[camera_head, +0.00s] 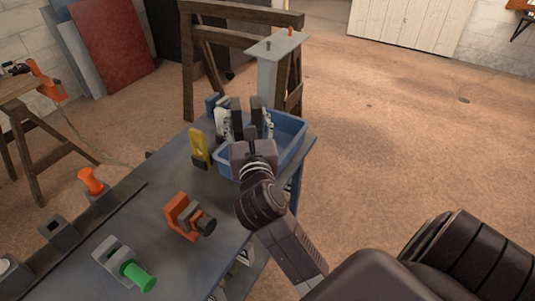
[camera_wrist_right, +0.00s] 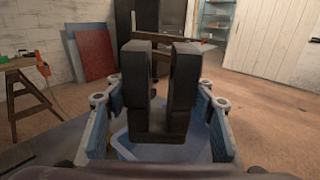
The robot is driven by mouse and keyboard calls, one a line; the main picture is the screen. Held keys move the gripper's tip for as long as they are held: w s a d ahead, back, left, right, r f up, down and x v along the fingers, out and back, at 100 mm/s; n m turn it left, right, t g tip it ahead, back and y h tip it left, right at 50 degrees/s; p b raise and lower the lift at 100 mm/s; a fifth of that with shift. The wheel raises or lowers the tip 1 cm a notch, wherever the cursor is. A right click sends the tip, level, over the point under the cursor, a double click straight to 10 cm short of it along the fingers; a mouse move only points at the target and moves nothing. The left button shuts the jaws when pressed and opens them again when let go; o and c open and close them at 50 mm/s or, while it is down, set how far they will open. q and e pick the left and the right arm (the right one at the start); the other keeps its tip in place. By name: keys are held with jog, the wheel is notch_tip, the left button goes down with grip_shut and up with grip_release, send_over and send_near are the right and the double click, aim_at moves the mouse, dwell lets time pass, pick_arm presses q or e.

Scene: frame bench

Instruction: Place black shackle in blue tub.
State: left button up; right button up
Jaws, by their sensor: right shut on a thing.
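The black shackle (camera_wrist_right: 155,120) is a dark U-shaped piece with two thick prongs. It fills the middle of the right wrist view, and its prongs also show in the head view (camera_head: 237,118). My right gripper (camera_head: 246,124) is shut on it, with a blue-padded finger on each side. The blue tub (camera_head: 291,146) is an open box at the far right end of the grey bench. The gripper and shackle are over the tub in the head view; their exact height above its floor is hidden. My left gripper is not in view.
On the bench (camera_head: 222,208) stand a yellow piece (camera_head: 199,146) just left of the tub, an orange clamp-like piece (camera_head: 183,216), a green-handled piece (camera_head: 138,276) and an orange knob (camera_head: 91,181). A wooden trestle and grey stand (camera_head: 270,75) are behind the tub.

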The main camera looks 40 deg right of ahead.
jog(key=w+d+r+m+g+h, duration=0.3)
jog(key=w+d+r+h, duration=0.1)
jog(key=d, duration=0.2)
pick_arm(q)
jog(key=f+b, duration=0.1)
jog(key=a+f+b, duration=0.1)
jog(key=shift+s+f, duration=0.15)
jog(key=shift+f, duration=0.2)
pick_arm(e)
notch_tip(320, 180, down, 20)
jog(key=shift+s+f, duration=0.15)
pick_arm(q)
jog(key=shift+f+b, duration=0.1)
jog(key=shift+b, duration=0.25)
pick_arm(e)
jog(key=shift+d+f+b, duration=0.1)
jog(key=shift+f+b, duration=0.45)
jog(key=shift+f, duration=0.05)
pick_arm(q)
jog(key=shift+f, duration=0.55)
pick_arm(e)
jog(key=o, duration=1.7)
jog(key=shift+s+f, duration=0.15)
jog(key=shift+f, duration=0.1)
